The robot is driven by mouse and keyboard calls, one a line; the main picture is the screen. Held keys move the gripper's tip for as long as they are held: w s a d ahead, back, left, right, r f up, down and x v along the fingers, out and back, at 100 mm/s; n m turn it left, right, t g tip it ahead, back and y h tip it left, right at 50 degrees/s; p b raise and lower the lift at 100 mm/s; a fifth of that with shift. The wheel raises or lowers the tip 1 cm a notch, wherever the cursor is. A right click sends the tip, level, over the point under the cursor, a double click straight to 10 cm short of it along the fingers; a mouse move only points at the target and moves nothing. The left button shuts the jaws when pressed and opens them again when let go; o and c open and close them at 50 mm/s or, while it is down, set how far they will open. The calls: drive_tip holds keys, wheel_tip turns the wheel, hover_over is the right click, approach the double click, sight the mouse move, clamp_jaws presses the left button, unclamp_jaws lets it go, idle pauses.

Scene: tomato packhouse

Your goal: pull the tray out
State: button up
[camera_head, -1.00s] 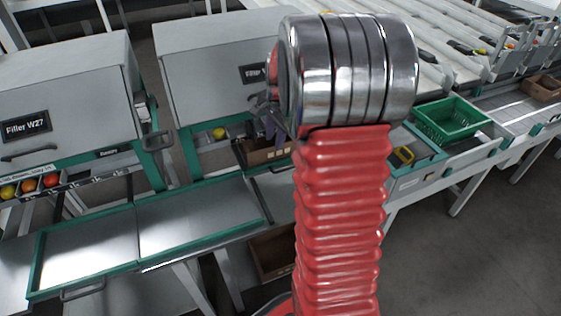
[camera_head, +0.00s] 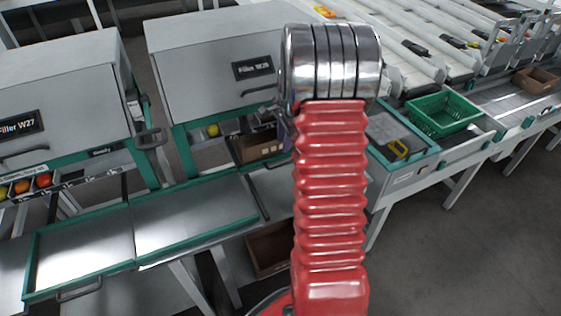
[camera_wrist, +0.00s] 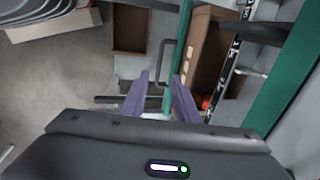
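In the wrist view a grey U-shaped handle (camera_wrist: 166,50) stands out from a green rim (camera_wrist: 182,45); I cannot tell for sure which tray it belongs to. My gripper (camera_wrist: 161,80) has its two purple fingers apart, with the lower part of the handle showing between them. I cannot tell whether they touch it. In the head view my red arm hides nearly all of the gripper. Two green-rimmed metal trays show there, a left one (camera_head: 85,250) with a handle at its front, and a middle one (camera_head: 195,212).
Two grey filler cabinets, Filler W27 (camera_head: 55,95) and another (camera_head: 215,60), stand behind the trays. A cardboard box (camera_head: 255,147) sits under the second. A green crate (camera_head: 442,115) stands on the right bench. The floor at right is clear.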

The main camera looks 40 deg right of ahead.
sight(280, 165)
drive_tip(key=f, duration=0.4)
drive_tip(key=w+f, duration=0.1)
drive_tip(key=f, duration=0.3)
drive_tip(key=w+f, duration=0.1)
drive_tip(key=f, duration=0.3)
drive_tip(key=shift+w+d, duration=0.15)
drive_tip(key=shift+d, duration=0.2)
clamp_jaws()
drive_tip(key=shift+a, duration=0.1)
